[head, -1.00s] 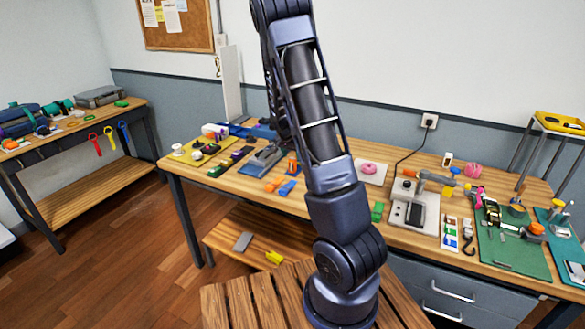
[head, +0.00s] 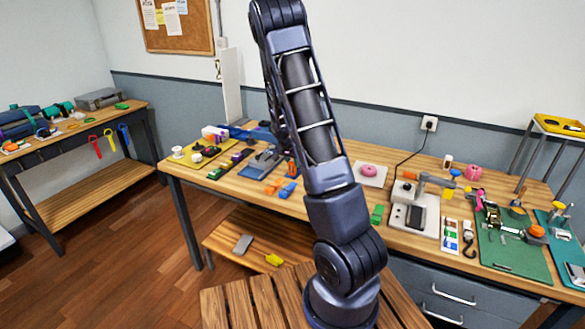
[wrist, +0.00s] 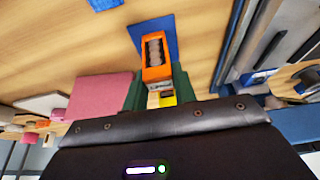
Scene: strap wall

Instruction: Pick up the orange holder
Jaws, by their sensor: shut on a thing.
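The orange holder (wrist: 155,60) is in the upper middle of the wrist view, a small open box with a row of greyish round things inside. A blue pad (wrist: 166,28) shows behind it. My gripper (wrist: 158,84) has its two dark green fingers on either side of the holder's near end, shut on it. A yellow piece shows between the fingers, close to the palm. I cannot tell whether the holder still touches the surface. In the head view my arm hides the gripper, and a small orange patch beside the arm may be the holder.
A pink block (wrist: 98,97) lies left of the fingers in the wrist view. Grey and blue metal parts (wrist: 238,45) stand close on the right. In the head view the wooden workbench (head: 330,205) is crowded with tools, with bare wood along its front edge.

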